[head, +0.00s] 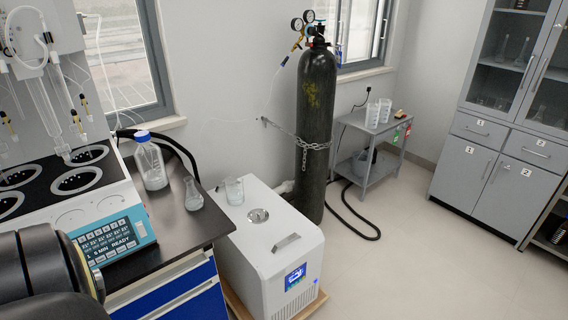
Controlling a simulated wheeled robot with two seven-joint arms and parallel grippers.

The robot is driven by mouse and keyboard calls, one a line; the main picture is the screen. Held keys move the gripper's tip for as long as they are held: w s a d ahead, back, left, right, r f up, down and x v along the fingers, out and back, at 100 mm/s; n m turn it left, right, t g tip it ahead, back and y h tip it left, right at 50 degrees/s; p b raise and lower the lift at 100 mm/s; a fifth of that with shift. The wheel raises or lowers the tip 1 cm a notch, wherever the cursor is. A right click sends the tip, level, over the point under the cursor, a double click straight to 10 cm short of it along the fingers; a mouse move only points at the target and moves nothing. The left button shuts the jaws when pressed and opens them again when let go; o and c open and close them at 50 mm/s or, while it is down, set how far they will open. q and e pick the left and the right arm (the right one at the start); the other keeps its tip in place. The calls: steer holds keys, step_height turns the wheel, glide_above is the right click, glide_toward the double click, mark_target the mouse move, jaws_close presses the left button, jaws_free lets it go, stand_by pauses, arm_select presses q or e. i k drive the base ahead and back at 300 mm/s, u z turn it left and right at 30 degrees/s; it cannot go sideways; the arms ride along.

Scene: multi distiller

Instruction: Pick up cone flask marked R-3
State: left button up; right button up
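A small clear cone flask (193,194) stands upright on the dark counter (182,230), near its right edge. I cannot read any R-3 mark on it. More clear glass flasks (523,52) stand behind the glass doors of the grey cabinet (500,130) at the right, too small to read. A dark rounded part, probably of my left arm, fills the lower left corner of the head view. Neither gripper shows.
A blue-capped bottle (150,165) stands close behind the flask. A multi-position distiller (100,205) with glassware is on the left. A white chiller (270,245) with a beaker (234,190), a black gas cylinder (317,130) and a grey cart (370,130) follow. The floor (420,255) at the right is clear.

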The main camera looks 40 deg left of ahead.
mark_target(193, 201)
steer(key=u, duration=0.2)
steer(key=i, duration=1.4)
steer(key=u, duration=1.4)
steer(key=i, duration=0.5)
steer(key=u, duration=0.65)
